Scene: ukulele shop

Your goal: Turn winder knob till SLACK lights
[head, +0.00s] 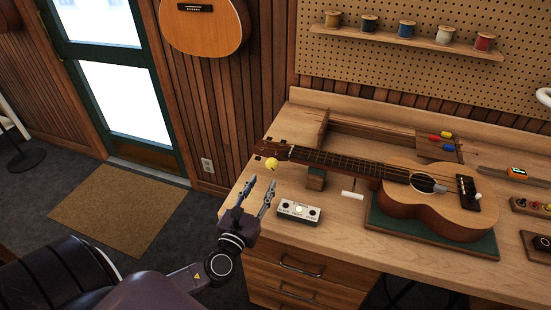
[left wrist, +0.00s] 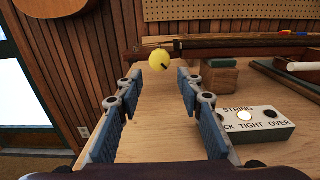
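The yellow winder knob (head: 271,164) is at the headstock end of the ukulele (head: 430,205), which lies on the bench. In the left wrist view the knob (left wrist: 160,59) appears ahead, centred between my fingers and with a dark mark on it. My left gripper (head: 256,194) is open and empty, below the knob and apart from it. The string indicator box (head: 299,214) sits right of my gripper. Its lettering in the left wrist view (left wrist: 255,130) reads STRING, TIGHT and OVER, with SLACK partly hidden by my finger. The middle lamp, above TIGHT, is bright. My right gripper is not in view.
The ukulele rests on a green mat (head: 385,221), with a neck support block (head: 316,181) under its neck. A white-handled tool (head: 352,195) lies nearby. Screwdrivers (head: 441,137) sit at the back. The bench's left front corner is clear around my gripper.

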